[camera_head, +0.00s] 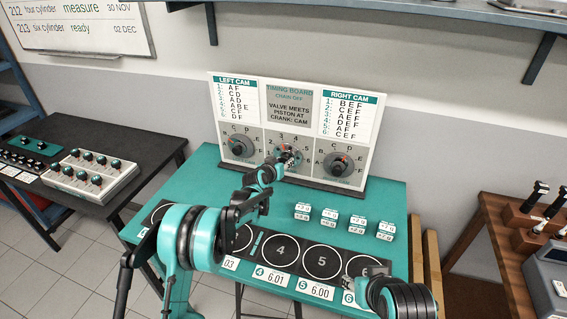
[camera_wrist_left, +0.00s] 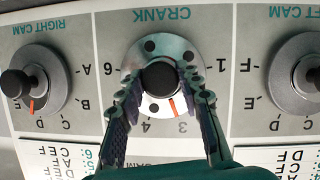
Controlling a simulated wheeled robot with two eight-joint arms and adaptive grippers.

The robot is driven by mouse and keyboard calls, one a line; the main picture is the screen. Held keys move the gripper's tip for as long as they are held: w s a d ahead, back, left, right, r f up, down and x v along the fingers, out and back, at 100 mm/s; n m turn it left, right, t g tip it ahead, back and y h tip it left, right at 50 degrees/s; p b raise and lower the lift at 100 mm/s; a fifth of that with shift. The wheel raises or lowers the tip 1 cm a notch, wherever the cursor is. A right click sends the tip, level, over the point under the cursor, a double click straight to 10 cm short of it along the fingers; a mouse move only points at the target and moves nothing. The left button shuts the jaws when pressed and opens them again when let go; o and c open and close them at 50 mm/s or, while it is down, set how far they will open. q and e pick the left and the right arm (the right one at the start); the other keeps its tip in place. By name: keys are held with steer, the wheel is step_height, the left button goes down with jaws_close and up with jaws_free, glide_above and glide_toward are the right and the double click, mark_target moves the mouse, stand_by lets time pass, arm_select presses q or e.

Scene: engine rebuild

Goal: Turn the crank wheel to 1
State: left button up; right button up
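The crank wheel (camera_wrist_left: 161,50) is a grey disc with dark dots and a black knob (camera_wrist_left: 160,78) on the upright timing board (camera_head: 290,116). The wrist view shows it upside down; its orange mark points between 3 and 4, closer to 3. The 1 lies to the right there. My left gripper (camera_wrist_left: 163,84) straddles the knob with one finger on each side; narrow gaps seem to show, but contact is unclear. In the head view my left gripper (camera_head: 284,158) covers most of the crank wheel. My right gripper (camera_head: 360,272) is low at right, its fingers unclear.
The left cam dial (camera_head: 239,146) and right cam dial (camera_head: 340,166) flank the crank closely. Several small white blocks (camera_head: 330,217) stand on the teal table (camera_head: 200,180) before the board. A numbered black mat (camera_head: 301,256) lies at the front. A wooden rack (camera_head: 525,225) stands right.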

stand_by(0.4)
arm_select(q)
steer(key=shift+a+f+n+t+h+b, duration=0.1)
steer(key=shift+n+t+h+b, duration=0.1)
steer(key=shift+n+h+b, duration=1.4)
steer(key=shift+a+f+n+t+h+b, duration=0.15)
steer(key=shift+n+h+b, duration=0.55)
steer(key=shift+n, duration=1.7)
steer(key=shift+d+n+t+h+b, duration=0.1)
steer(key=shift+n+t+h+b, duration=0.15)
steer(key=shift+n+h+b, duration=1.35)
steer(key=shift+n+y+p, duration=0.35)
steer(key=shift+n+y, duration=0.15)
steer(key=shift+y, duration=0.1)
steer(key=o, duration=1.2)
steer(key=shift+c, duration=0.2)
